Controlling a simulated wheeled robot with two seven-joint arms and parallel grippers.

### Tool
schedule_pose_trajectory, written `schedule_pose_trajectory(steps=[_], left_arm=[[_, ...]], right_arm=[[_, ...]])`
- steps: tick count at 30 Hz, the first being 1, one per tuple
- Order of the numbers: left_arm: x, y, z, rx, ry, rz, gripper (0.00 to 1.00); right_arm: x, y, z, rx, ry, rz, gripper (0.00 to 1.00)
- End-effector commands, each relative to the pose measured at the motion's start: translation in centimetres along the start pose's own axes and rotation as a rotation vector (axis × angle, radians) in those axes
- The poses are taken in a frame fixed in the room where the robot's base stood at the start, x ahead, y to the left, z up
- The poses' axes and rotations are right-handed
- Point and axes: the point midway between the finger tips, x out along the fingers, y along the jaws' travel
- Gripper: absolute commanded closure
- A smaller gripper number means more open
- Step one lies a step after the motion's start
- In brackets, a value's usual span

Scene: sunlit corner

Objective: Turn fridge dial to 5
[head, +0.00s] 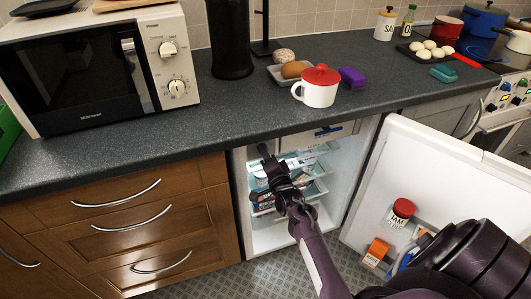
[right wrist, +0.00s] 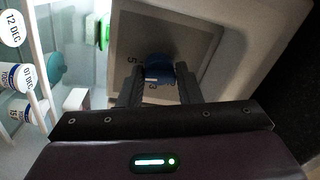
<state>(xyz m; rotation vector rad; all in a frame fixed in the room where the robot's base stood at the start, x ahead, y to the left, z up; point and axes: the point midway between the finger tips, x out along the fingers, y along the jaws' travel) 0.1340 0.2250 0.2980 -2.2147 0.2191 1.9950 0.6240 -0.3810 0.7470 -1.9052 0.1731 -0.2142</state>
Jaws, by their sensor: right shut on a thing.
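The fridge (head: 255,238) stands open under the counter, and my right arm reaches into it. My right gripper (head: 265,152) is at the upper part of the interior in the head view. In the right wrist view, the right gripper (right wrist: 158,72) is shut on the blue fridge dial (right wrist: 158,62), one finger on each side. The dial sits on a grey square panel (right wrist: 190,40) with printed numbers; a 5 shows left of the dial and a 3 below it. The dial's pointer is not clear. My left gripper is out of view.
The open fridge door (head: 400,165) stands to the right, with a jam jar (head: 402,211) and an orange carton (head: 376,251) in it. Shelves with labelled tubs (right wrist: 20,77) lie beside the gripper. The counter (head: 225,110) is close above.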

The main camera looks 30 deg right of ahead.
Motion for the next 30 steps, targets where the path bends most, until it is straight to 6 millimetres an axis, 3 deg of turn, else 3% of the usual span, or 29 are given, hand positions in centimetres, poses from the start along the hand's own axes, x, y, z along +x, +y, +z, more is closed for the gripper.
schedule_pose_trajectory(steps=[9, 26, 27, 30], left_arm=[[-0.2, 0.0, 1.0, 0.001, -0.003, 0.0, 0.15], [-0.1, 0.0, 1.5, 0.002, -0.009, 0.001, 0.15], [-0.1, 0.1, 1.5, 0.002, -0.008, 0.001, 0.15], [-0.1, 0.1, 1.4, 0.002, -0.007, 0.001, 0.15]], right_arm=[[0.0, 0.1, -0.1, 0.129, 0.012, 0.006, 0.92], [-0.1, 0.2, -0.1, 0.157, 0.011, 0.007, 0.92], [-0.1, 0.2, 0.0, 0.157, 0.011, 0.007, 0.66], [-0.1, 0.2, 0.0, 0.156, 0.011, 0.006, 0.53]])
